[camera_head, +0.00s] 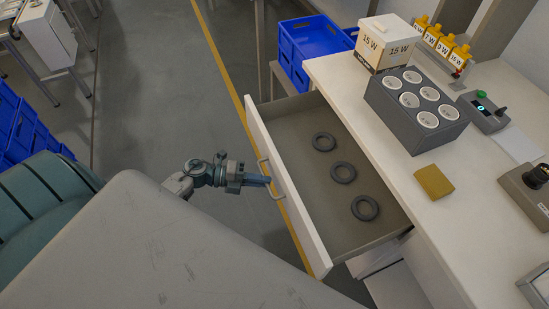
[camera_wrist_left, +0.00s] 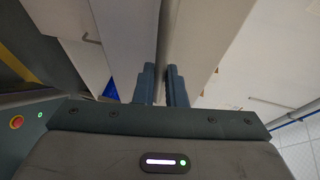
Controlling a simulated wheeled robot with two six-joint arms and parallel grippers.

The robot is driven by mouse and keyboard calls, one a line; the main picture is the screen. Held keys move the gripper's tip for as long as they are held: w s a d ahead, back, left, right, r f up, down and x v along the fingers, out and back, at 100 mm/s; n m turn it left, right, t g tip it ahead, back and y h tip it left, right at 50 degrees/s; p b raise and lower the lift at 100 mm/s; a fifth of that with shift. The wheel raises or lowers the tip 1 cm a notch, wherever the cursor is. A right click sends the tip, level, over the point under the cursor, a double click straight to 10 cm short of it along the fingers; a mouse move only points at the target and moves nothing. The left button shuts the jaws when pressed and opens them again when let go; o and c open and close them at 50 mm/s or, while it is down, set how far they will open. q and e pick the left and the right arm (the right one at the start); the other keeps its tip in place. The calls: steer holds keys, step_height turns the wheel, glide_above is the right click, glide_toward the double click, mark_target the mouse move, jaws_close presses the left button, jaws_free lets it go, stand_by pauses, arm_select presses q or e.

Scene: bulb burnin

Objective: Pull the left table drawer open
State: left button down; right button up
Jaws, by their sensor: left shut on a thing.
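The left table drawer (camera_head: 312,236) stands pulled out from the white table (camera_head: 350,83) in the head view. Its white front faces left, and several dark grey rings, such as the middle one (camera_head: 343,173), lie on its grey floor. My left gripper (camera_head: 268,180) is shut on the metal bar handle (camera_head: 265,163) of the drawer. In the left wrist view, the two fingers (camera_wrist_left: 164,85) stand on either side of the grey handle bar (camera_wrist_left: 174,40), in front of a pale panel. My right gripper is in neither view.
On the table stand a grey block with several round white tops (camera_head: 415,104), a 15 W box (camera_head: 386,43), a yellow-brown pad (camera_head: 433,181) and a small control box (camera_head: 484,112). A blue crate (camera_head: 312,45) stands behind the drawer. The floor left of the drawer is clear.

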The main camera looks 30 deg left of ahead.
arm_select(q)
steer(key=shift+s+a, duration=0.85)
steer(key=shift+s, duration=0.2)
steer(key=shift+s+a, duration=0.8)
steer(key=shift+s, duration=0.25)
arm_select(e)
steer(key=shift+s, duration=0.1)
arm_select(q)
steer(key=c, duration=1.5)
jaws_free()
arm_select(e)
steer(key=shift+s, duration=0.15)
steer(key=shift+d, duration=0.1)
